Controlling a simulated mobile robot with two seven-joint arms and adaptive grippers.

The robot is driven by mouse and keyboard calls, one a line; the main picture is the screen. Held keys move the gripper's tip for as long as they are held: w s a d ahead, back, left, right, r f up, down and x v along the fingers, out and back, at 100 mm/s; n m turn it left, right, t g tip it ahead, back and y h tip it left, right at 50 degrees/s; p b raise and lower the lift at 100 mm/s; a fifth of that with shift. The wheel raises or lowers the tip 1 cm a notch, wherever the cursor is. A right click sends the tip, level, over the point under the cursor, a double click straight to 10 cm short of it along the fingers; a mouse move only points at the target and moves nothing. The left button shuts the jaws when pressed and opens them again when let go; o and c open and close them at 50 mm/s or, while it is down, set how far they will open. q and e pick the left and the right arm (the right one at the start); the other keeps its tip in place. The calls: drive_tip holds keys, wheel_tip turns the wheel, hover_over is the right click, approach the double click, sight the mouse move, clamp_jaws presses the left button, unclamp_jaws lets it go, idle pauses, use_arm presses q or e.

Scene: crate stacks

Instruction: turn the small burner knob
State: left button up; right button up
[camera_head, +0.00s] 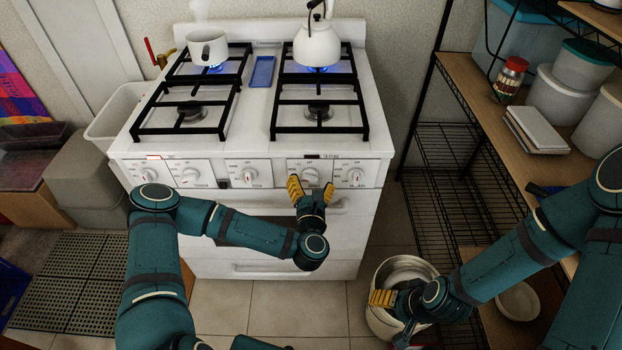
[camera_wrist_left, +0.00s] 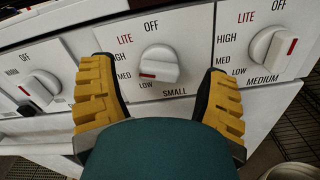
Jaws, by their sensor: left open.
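The small burner knob (camera_wrist_left: 160,64) is white with a red mark on its left end, towards MED and LOW, above the word SMALL. In the head view the knob (camera_head: 310,175) is on the white stove's (camera_head: 229,173) front panel. My left gripper (camera_head: 311,189) is open just in front of it. In the left wrist view its yellow fingers stand on either side of the knob, with visible gaps; I cannot tell whether the tips reach the panel. My right gripper (camera_head: 390,302) is low at the right, over a pale pot (camera_head: 384,325); its jaws are unclear.
The medium knob (camera_wrist_left: 272,52) is close on the right, another knob (camera_wrist_left: 40,88) on the left. A white pot (camera_head: 207,48) and a kettle (camera_head: 317,45) stand over blue flames. An oven handle is below. A shelf rack (camera_head: 445,150) stands right.

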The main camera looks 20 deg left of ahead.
use_arm(q)
drive_tip(key=shift+x, duration=1.25)
drive_tip(key=c, duration=1.2)
drive_tip(key=shift+r+m, duration=0.1)
drive_tip(key=shift+m, duration=0.3)
drive_tip(key=m+p, duration=0.1)
drive_tip(key=m, duration=0.1)
drive_tip(key=shift+d+m, duration=0.1)
drive_tip(key=shift+m, duration=0.3)
drive_tip(key=m+p, duration=0.1)
drive_tip(key=m, duration=0.2)
drive_tip(key=shift+d+m+p, duration=0.1)
drive_tip(key=shift+m+p, duration=0.2)
drive_tip(key=shift+p, duration=0.05)
drive_tip(key=m, duration=0.3)
drive_tip(key=shift+f+m+p, duration=0.2)
drive_tip(key=shift+m+p, duration=0.1)
drive_tip(key=shift+p, duration=0.1)
drive_tip(key=shift+f+m, duration=0.15)
drive_tip(key=shift+m, duration=1.35)
